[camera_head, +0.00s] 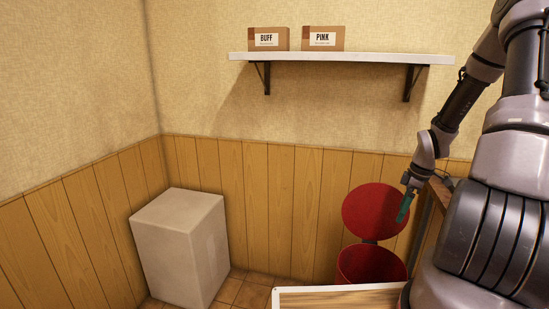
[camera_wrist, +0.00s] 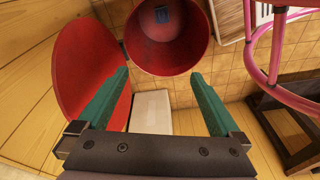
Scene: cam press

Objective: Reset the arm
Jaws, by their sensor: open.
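My gripper (camera_head: 405,208) is in front of the open red lid of a bin, at the right in the head view. In the wrist view my gripper (camera_wrist: 163,85) shows two green fingers spread wide apart with nothing between them. My arm comes down from the upper right of the head view, bent at the elbow, with the fingers pointing down.
The red bin (camera_head: 371,265) has its round lid (camera_head: 372,211) raised; a blue item (camera_wrist: 163,22) lies inside. A pale box-like block (camera_head: 180,245) stands left. A shelf (camera_head: 340,58) holds cartons labelled BUFF (camera_head: 268,39) and PINK (camera_head: 323,39). Pink tubing (camera_wrist: 262,75) is at right in the wrist view.

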